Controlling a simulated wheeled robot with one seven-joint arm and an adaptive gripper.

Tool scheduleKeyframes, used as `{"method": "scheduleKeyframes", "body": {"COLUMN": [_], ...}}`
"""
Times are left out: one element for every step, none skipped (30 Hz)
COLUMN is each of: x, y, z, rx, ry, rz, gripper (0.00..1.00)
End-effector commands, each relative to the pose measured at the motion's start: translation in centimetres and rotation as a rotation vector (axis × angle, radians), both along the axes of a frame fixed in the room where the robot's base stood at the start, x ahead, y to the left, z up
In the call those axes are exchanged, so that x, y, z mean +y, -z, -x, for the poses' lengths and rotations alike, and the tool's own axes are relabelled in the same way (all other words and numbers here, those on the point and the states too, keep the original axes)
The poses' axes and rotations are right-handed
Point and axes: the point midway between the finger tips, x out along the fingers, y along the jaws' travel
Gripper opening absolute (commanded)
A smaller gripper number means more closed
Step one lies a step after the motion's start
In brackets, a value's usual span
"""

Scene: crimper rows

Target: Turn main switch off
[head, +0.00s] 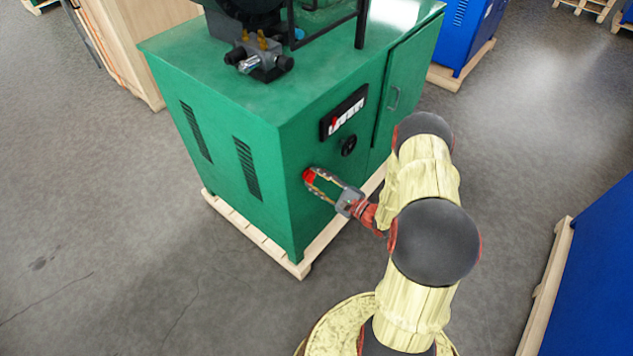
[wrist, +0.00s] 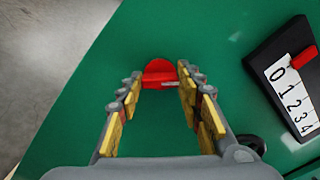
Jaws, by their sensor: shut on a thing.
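The red main switch (head: 308,175) sits low on the front face of the green machine cabinet (head: 230,120), near its left edge. In the wrist view the red switch (wrist: 159,71) shows between the far ends of my fingers. My gripper (head: 313,180) reaches it from the right in the head view and is shut on it, the fingers one on each side. In the wrist view my gripper (wrist: 159,76) covers part of its sides. I cannot read any marking of the switch position.
A black panel with a 0-to-4 scale and a red pointer (wrist: 304,59) is right of the switch. A black handwheel (head: 348,146) is below the panel. The cabinet stands on a wooden pallet (head: 252,236). Blue cabinets (head: 595,275) stand at right. Floor at left is clear.

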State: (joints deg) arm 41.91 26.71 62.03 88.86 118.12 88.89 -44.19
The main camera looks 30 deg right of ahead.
Motion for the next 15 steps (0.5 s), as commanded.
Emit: {"method": "scheduleKeyframes", "body": {"x": [0.01, 0.03, 0.04, 0.04, 0.03, 0.03, 0.05, 0.06, 0.07, 0.07, 0.08, 0.07, 0.06, 0.08, 0.09], "y": [0.21, 0.22, 0.26, 0.28, 0.26, 0.26, 0.31, 0.35, 0.36, 0.36, 0.38, 0.39, 0.38, 0.38, 0.41], "z": [0.01, 0.02, 0.02, 0.02, 0.01, 0.01, 0.03, 0.03, 0.04, 0.04, 0.04, 0.04, 0.03, 0.04, 0.05], "rx": [-0.015, -0.025, -0.037, -0.047, -0.057, -0.07, -0.079, -0.088, -0.1, -0.11, -0.12, -0.132, -0.141, -0.15, -0.161], "ry": [0.0, 0.0, 0.0, 0.0, 0.0, 0.0, 0.001, 0.0, 0.0, 0.0, 0.0, 0.0, 0.0, 0.001, 0.0], "rz": [0.04, 0.068, 0.102, 0.13, 0.156, 0.193, 0.219, 0.246, 0.281, 0.308, 0.334, 0.368, 0.392, 0.416, 0.447], "gripper": [0.11, 0.11, 0.11, 0.11, 0.11, 0.11, 0.11, 0.11, 0.11, 0.11, 0.11, 0.11, 0.11, 0.11, 0.11]}}
